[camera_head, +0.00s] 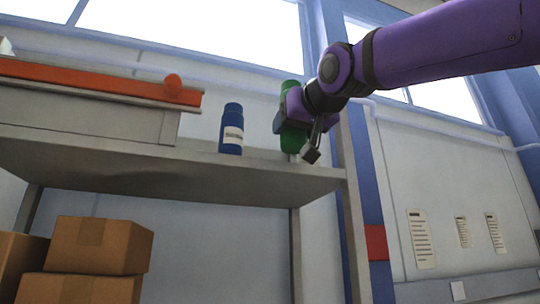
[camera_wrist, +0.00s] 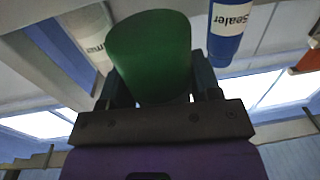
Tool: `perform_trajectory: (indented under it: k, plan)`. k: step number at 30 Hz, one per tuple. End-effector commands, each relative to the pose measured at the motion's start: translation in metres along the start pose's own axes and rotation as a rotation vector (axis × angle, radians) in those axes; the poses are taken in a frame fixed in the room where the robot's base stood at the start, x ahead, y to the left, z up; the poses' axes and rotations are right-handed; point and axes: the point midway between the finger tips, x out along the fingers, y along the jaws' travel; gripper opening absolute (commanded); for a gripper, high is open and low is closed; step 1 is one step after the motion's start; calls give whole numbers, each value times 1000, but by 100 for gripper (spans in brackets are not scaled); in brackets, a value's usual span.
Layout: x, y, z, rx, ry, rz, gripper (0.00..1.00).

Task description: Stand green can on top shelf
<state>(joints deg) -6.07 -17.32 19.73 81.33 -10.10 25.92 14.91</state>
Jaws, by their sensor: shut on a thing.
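The green can (camera_head: 291,138) is upright at the right end of the top shelf (camera_head: 262,173), at or just above its surface; I cannot tell whether it touches. My gripper (camera_head: 292,112) is shut around the can's middle, coming from the right. In the wrist view the green can (camera_wrist: 150,55) fills the space between the two dark fingers of my gripper (camera_wrist: 158,85). Part of the can is hidden behind my gripper in the head view.
A blue bottle (camera_head: 232,130) labelled "Sealer" in the wrist view (camera_wrist: 230,25) stands left of the can. A pale labelled container (camera_wrist: 90,35) shows behind the can there. Cardboard boxes (camera_head: 100,245) are below. A post (camera_head: 352,190) borders the right.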

Motion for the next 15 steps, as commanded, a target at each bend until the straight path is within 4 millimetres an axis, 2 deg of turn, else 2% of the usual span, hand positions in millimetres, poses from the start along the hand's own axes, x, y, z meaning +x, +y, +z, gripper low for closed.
perform_trajectory:
  k: [1, 6, 9, 15]
  plan:
    - [13, 1, 0, -1, 0, 1, 20]
    - [48, 1, -1, -1, 2, 0, 20]
    - [63, 0, -1, -1, 3, -1, 20]
    - [75, 0, -2, -1, 4, 0, 20]
